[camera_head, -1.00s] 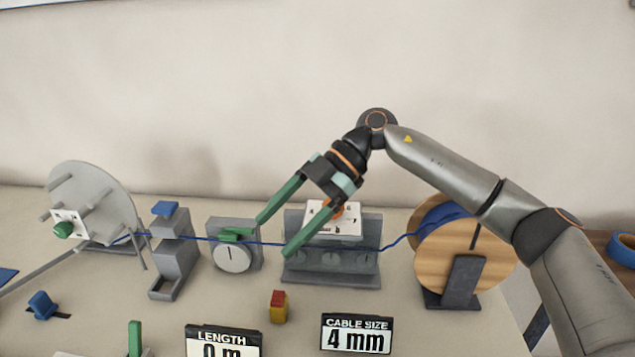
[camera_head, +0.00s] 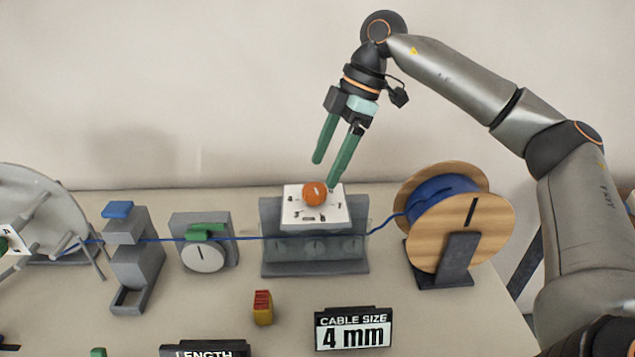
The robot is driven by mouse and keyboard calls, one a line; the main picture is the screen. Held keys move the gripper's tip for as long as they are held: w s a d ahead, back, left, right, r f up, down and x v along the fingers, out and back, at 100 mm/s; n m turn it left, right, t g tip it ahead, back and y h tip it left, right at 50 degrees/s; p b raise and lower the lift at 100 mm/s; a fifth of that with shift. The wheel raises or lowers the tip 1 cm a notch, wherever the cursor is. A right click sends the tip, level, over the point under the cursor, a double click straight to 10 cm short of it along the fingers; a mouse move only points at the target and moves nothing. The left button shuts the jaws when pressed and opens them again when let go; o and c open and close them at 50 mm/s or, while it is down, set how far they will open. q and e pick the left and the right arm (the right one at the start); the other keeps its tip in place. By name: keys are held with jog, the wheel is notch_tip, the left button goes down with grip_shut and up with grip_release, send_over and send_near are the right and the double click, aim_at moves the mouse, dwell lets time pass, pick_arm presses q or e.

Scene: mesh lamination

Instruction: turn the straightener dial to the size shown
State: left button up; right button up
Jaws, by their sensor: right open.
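The straightener (camera_head: 315,263) is a grey block at the middle of the table, with the blue cable running through it. On its top sits a white plate (camera_head: 296,216) with small dark marks, too small to read. The orange round dial (camera_head: 314,193) stands on that plate. The cable size sign (camera_head: 353,330) reads 4 mm. My right gripper (camera_head: 325,174) is open and empty, its green fingers pointing down. Its fingertips are close above and beside the dial; I cannot tell whether either touches it. My left gripper is not in view.
A wooden spool (camera_head: 480,230) of blue cable stands right of the straightener. To the left are a grey meter with a round face (camera_head: 204,258), a grey stand with a blue top (camera_head: 118,210) and a grey disc (camera_head: 35,205). A red and yellow block (camera_head: 262,308) lies in front.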

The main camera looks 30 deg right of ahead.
aim_at(315, 188)
jog(key=shift+x, duration=2.3)
jog(key=shift+r, duration=0.1)
grip_shut()
